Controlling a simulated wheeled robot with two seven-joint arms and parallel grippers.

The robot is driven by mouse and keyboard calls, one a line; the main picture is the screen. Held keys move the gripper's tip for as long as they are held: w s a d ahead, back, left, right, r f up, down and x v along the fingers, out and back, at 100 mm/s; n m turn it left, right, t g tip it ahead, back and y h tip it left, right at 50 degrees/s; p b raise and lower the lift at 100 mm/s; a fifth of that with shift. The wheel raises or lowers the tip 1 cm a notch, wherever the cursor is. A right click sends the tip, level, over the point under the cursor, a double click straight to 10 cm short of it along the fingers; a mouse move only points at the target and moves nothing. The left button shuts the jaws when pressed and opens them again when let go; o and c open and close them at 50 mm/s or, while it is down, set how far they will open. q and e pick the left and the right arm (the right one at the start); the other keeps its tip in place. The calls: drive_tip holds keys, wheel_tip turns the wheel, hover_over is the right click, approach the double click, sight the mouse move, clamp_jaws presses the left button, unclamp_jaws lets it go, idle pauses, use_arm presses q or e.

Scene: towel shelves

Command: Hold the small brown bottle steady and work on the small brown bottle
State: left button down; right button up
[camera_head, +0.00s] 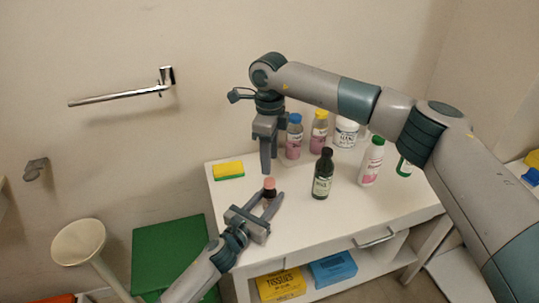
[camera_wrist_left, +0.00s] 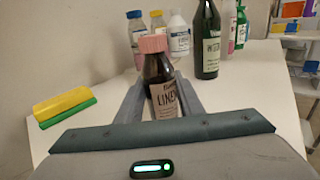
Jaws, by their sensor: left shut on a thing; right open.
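The small brown bottle (camera_head: 269,190) stands upright on the white cabinet top near its front left, with a pink cap and a pale label. My left gripper (camera_head: 267,204) is shut on it from the front. In the left wrist view the bottle (camera_wrist_left: 161,82) shows between the two fingers, its label partly readable, its lower end hidden. My right gripper (camera_head: 268,160) points straight down just above and behind the pink cap. It is open and empty, apart from the bottle. Its two fingers nearly overlap in this view.
A dark green bottle (camera_head: 322,174) stands right of the brown bottle. Several other bottles, such as a white one with a pink label (camera_head: 371,162), stand behind and right. A yellow-green sponge (camera_head: 228,171) lies at left. The front of the white top (camera_head: 300,215) is clear.

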sight(269, 181)
drive_tip(key=shift+r+n, duration=0.2)
drive_tip(key=shift+n, duration=1)
drive_tip(key=shift+f, duration=0.1)
drive_tip(key=shift+f, duration=3.9)
drive_tip(key=shift+c, duration=0.6)
clamp_jaws()
drive_tip(key=shift+o, duration=1)
unclamp_jaws()
drive_tip(key=shift+r, duration=0.1)
